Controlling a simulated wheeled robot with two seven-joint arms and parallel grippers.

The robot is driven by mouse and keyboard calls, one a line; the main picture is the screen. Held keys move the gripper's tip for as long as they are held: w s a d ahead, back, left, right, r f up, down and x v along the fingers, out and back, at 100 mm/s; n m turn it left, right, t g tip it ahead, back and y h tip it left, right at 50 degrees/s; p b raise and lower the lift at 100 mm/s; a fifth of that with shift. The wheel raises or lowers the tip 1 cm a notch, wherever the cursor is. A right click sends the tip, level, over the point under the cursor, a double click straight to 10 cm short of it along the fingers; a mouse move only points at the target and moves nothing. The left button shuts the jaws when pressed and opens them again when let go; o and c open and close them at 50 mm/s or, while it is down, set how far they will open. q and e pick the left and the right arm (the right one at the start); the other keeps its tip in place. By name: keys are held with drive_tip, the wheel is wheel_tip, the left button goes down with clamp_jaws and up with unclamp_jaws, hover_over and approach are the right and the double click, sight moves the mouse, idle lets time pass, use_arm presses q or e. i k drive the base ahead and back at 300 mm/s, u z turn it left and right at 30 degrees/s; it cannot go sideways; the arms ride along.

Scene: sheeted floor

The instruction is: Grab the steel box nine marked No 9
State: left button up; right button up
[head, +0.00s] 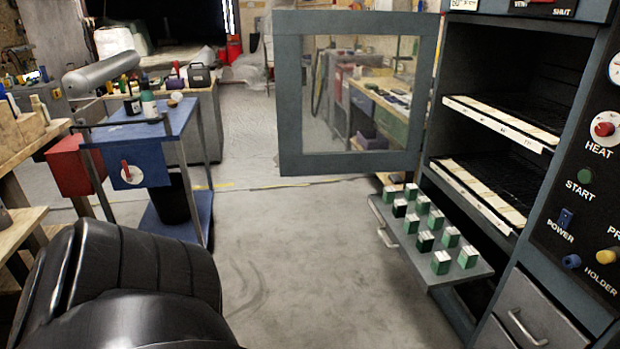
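Several small box-like blocks with green or dark sides and pale tops stand in rows on a pulled-out grey tray (471,268) of the cabinet at the right. One of these boxes (441,262) stands at the tray's near end, and another (411,191) at the far end. Their marks are too small to read, so I cannot tell which one is No 9. Neither of my grippers shows in the head view.
The cabinet's windowed door (289,95) hangs open over the floor beyond the tray. Slotted shelves (500,125) and a control panel (590,200) are at the right. A blue cart (150,150) with bottles stands at the left. The middle floor (290,240) is clear.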

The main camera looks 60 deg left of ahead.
sight(400, 207)
drive_tip(key=u, duration=0.55)
drive_tip(key=k, duration=0.8)
drive_tip(key=u, duration=1.65)
drive_tip(key=i, duration=1.05)
drive_tip(key=z, duration=0.45)
drive_tip(key=i, duration=0.95)
drive_tip(key=z, duration=0.9)
